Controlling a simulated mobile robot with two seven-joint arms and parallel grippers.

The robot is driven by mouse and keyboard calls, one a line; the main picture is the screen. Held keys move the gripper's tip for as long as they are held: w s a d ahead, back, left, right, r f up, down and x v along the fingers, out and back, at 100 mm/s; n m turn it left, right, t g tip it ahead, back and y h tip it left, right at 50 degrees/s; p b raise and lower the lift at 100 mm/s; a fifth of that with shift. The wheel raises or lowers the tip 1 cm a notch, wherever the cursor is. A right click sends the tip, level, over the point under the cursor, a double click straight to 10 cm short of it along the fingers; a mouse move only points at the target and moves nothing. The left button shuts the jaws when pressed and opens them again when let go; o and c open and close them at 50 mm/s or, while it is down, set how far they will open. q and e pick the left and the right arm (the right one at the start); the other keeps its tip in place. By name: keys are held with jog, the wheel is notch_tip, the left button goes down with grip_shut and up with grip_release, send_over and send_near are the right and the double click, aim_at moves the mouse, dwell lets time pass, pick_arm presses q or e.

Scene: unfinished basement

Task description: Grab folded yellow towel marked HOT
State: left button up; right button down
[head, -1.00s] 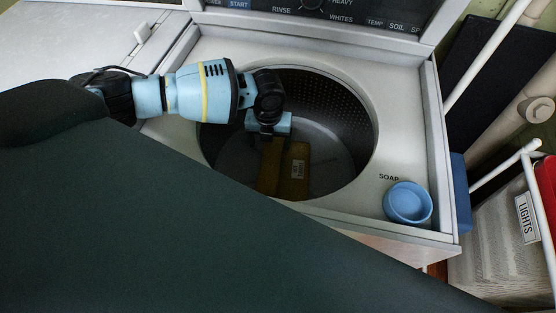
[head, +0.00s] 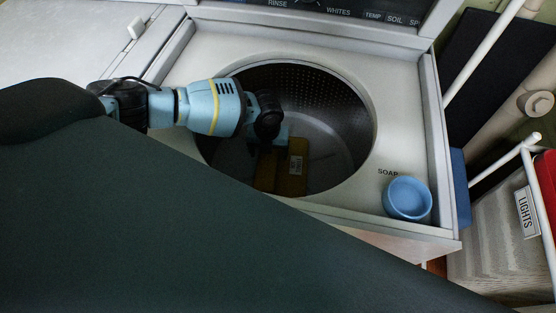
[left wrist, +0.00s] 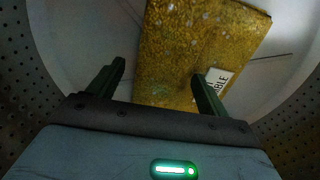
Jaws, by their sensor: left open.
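A folded yellow towel (head: 292,177) lies at the bottom of the washing machine's drum, near its front side. It fills the upper middle of the left wrist view (left wrist: 190,45). A white label on it ends in what looks like "BLE"; I cannot read HOT. My left gripper (head: 266,152) reaches down into the drum above the towel. In the left wrist view its two dark fingers (left wrist: 158,72) are apart, one beside the towel's left edge and one over the towel near the label. Nothing is held. My right gripper is not in view.
The drum's perforated wall (head: 318,90) surrounds the gripper. A blue bowl (head: 407,198) stands on the washer top (head: 398,120) beside the word SOAP. A basket labelled LIGHTS (head: 490,225) and white pipes are at the right. My dark body part covers the lower left.

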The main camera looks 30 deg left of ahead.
pick_arm(q)
jog(key=c, duration=1.2)
jog(key=shift+r, duration=0.1)
notch_tip(320, 180, up, 10)
jog(key=p, duration=0.1)
